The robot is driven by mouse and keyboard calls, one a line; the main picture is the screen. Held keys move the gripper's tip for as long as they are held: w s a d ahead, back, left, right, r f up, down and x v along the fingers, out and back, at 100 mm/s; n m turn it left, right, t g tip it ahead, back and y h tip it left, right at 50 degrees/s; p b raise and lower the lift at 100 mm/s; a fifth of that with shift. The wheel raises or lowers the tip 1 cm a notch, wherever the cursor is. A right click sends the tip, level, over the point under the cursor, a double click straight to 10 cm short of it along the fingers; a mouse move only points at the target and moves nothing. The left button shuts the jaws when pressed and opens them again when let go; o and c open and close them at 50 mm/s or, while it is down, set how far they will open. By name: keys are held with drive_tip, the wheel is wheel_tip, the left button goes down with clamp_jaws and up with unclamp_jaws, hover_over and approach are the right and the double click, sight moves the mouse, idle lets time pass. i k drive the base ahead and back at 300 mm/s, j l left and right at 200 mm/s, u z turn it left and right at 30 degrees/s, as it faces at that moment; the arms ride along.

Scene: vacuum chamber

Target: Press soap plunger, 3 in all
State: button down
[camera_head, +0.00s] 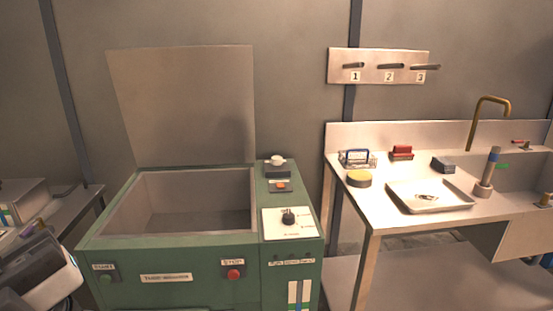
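I cannot make out a soap plunger for certain. A dark and white part, apparently of my own arm, shows at the lower left edge, far from the counter. I cannot distinguish any fingertips there. Nothing of mine touches the counter items.
A green machine (200,261) with its lid raised stands in the middle. The counter holds a shallow tray (400,200), a yellow round pad (359,179), a wire caddy (357,158), a red-topped block (401,152) and a blue-grey block (443,164). A brass faucet (478,112) rises behind.

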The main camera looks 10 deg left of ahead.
sight(275, 160)
drive_tip(key=u, duration=0.6)
drive_tip(key=i+l+u, duration=0.15)
drive_tip(key=l+u, duration=0.15)
drive_tip(key=u, duration=0.2)
drive_tip(key=i+l+u, duration=0.1)
drive_tip(key=l+u, duration=0.2)
drive_tip(key=u, duration=0.2)
drive_tip(key=l+u, duration=0.45)
drive_tip(key=l, duration=1.25)
drive_tip(key=k+l+u, duration=0.15)
drive_tip(key=l, duration=0.55)
drive_tip(key=i, duration=0.05)
